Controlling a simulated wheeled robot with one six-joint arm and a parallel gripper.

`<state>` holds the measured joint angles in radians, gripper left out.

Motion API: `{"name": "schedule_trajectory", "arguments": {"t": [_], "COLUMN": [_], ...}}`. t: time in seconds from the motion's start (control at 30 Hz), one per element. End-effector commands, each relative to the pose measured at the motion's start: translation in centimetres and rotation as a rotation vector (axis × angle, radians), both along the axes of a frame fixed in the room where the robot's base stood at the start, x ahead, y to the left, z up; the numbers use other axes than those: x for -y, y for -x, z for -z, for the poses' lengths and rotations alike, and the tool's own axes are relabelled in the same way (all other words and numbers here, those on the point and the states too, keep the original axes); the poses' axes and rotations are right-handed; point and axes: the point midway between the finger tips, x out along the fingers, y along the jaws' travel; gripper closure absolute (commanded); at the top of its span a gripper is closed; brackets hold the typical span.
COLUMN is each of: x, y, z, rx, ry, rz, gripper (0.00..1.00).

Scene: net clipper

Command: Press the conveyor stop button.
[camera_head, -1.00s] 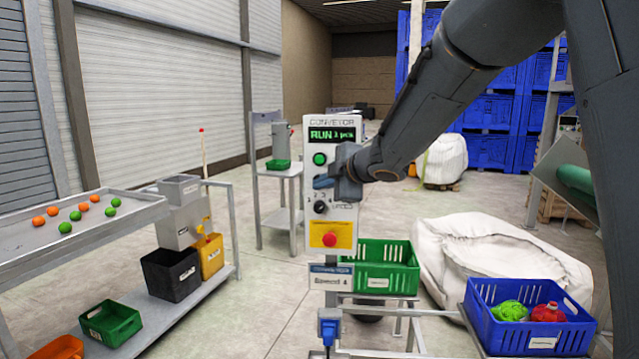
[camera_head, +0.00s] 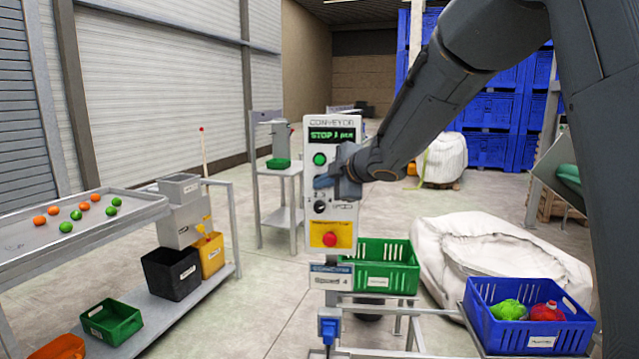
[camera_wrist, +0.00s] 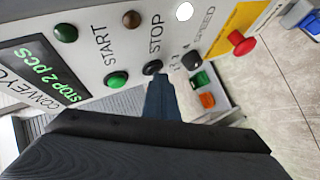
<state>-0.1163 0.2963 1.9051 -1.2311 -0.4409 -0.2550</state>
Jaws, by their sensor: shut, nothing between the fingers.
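The white conveyor control panel (camera_head: 343,210) stands upright in front of me. Its display (camera_head: 332,135) starts with STOP; the wrist view display (camera_wrist: 62,84) reads "STOP 2 pcs". The green start button (camera_head: 320,159) shows above my gripper. The black stop button (camera_wrist: 152,67) shows in the wrist view beside the word STOP, right at my fingertips; the head view hides it behind the gripper. My gripper (camera_head: 324,182) is shut and empty, its tips at the stop button. I cannot tell whether they still touch it.
A speed knob (camera_head: 320,207) sits just below my gripper, and a red emergency button (camera_head: 330,239) on a yellow plate lower down. A green crate (camera_head: 378,280) and a blue crate (camera_head: 529,335) with netted bags stand to the right. A tray table (camera_head: 60,245) with balls stands left.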

Motion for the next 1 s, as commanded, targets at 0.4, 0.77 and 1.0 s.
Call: {"name": "schedule_trajectory", "arguments": {"t": [0.4,0.77,1.0], "x": [-0.1,-0.2,-0.3], "y": [0.9,1.7,2.3], "z": [0.0,0.0,0.0], "rx": [0.001,0.000,0.000], "ry": [0.000,0.000,0.001], "rz": [0.001,0.000,0.000], "gripper": [1.00,1.00,1.00]}}
